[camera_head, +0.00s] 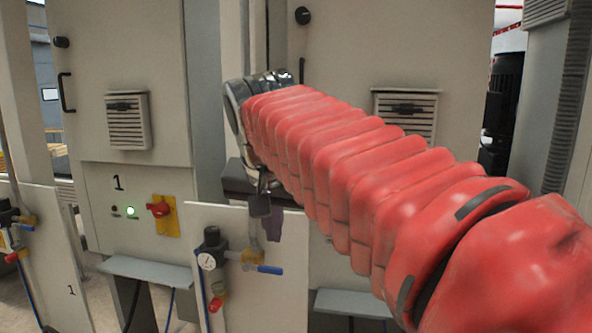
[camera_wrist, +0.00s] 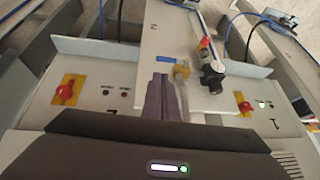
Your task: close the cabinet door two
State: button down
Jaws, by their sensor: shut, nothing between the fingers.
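The second cabinet's light grey door (camera_head: 345,45) is in the upper right of the head view, with a round black knob, a dark handle and a louvred vent (camera_head: 405,112). My red-sleeved arm covers much of its lower part, so I cannot tell how far the door stands open. My gripper (camera_head: 265,220) points down in front of the gap between the two cabinets, left of that door. In the wrist view my gripper's fingers (camera_wrist: 162,78) are together and empty, over the panel marked 2 (camera_wrist: 148,50). No contact with the door shows.
Cabinet 1 (camera_head: 105,130) is at the left, with a green light and red switch (camera_head: 160,208). A low panel with a gauge and valves (camera_head: 225,260) stands below my gripper. Grey ledges (camera_head: 148,272) jut forward. Another red switch (camera_wrist: 68,88) is left in the wrist view.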

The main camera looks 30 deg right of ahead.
jog(key=s+a+f+n+y, duration=0.1)
jog(key=s+a+f+n, duration=0.2)
jog(key=s+f, duration=0.5)
jog(key=s+a+f+n+y, duration=0.1)
jog(key=s+a+f+n, duration=0.2)
jog(key=s+f, duration=0.5)
notch_tip(320, 180, down, 7)
jog(key=shift+f+n+y, duration=0.15)
jog(key=shift+n+y, duration=0.25)
jog(key=shift+n, duration=0.3)
jog(key=shift+a, duration=0.1)
